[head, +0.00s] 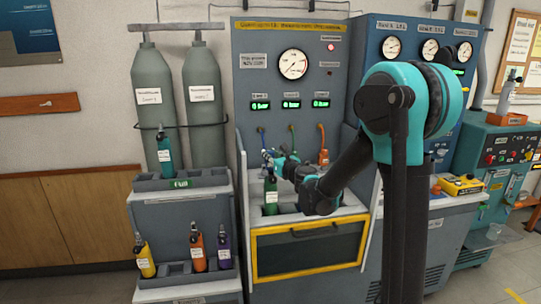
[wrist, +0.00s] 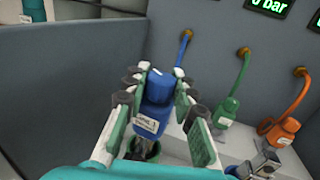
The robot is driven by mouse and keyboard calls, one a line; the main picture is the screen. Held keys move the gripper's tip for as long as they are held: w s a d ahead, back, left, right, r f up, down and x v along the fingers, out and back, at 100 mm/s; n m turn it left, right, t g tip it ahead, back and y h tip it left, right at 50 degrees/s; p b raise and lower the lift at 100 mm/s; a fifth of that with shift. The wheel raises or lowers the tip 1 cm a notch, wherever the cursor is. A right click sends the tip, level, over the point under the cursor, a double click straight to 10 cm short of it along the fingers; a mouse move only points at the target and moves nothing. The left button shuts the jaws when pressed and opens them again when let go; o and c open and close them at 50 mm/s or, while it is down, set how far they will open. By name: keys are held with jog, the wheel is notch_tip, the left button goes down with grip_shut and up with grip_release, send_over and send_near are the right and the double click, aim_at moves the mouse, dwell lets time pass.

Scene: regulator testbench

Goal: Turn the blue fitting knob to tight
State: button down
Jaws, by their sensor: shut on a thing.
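The blue fitting (wrist: 155,102) with a white label sits between the two finger pads of my gripper (wrist: 161,88) in the wrist view. My gripper is shut on it, with one finger on each side. A blue hose (wrist: 184,48) rises behind the fitting to the grey panel. A green bottle part (wrist: 143,149) shows right below the fitting; their joint is partly hidden. In the head view, my gripper (head: 272,160) is above the upright green bottle (head: 271,198) in the bench bay, and the blue fitting is mostly hidden there. I cannot tell how tight the knob is.
A green fitting (wrist: 226,112) and an orange fitting (wrist: 284,130) hang on hoses to the right. A metal valve part (wrist: 266,164) is at lower right. The bench panel (head: 258,62) has a gauge and green readouts. Racks with several small bottles (head: 197,250) stand left.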

jog(key=c, duration=1.2)
grip_release()
jog(key=v, duration=1.2)
